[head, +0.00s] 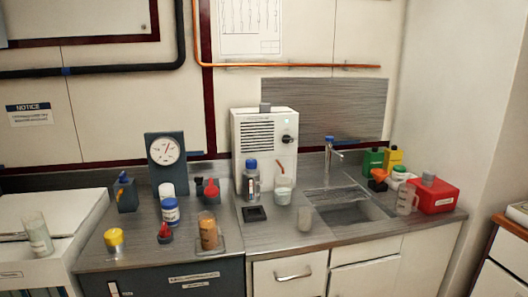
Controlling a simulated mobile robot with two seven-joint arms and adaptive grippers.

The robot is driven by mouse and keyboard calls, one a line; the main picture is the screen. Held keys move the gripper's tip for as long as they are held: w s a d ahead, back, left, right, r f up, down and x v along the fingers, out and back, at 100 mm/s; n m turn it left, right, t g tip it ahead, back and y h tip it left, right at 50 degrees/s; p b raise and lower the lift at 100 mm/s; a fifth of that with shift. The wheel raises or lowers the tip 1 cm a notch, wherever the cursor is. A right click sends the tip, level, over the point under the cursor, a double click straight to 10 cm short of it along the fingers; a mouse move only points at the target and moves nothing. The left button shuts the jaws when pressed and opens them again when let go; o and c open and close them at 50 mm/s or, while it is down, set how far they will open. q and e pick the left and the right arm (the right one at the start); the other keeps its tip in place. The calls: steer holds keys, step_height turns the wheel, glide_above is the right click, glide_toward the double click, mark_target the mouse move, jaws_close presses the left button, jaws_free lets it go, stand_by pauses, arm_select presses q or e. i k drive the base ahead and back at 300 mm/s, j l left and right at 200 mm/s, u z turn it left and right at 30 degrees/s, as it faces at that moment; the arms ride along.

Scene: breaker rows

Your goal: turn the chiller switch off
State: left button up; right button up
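A white upright unit (265,150) with a slatted vent stands at the back of the bench, left of the sink. It may be the chiller, but I can read no label on it. On the right of its front is a dark round knob or switch (287,139), with a small greenish light (288,122) above it. The knob's exact setting is too small to tell. Neither of my grippers is in the head view.
A capped bottle (252,180) and a beaker (283,190) stand before the unit, with a small black pad (255,214). A dial gauge (166,151) and several bottles stand left. A sink (350,212) and a red box (434,194) are right.

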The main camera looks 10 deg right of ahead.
mark_target(286, 139)
steer(key=i+l, duration=0.15)
steer(key=l, duration=0.2)
steer(key=i+l+z, duration=0.15)
steer(key=l, duration=0.2)
steer(key=i+l, duration=0.1)
steer(key=l, duration=0.25)
steer(key=i+l+z, duration=0.1)
steer(key=l, duration=0.2)
steer(key=i+l, duration=0.05)
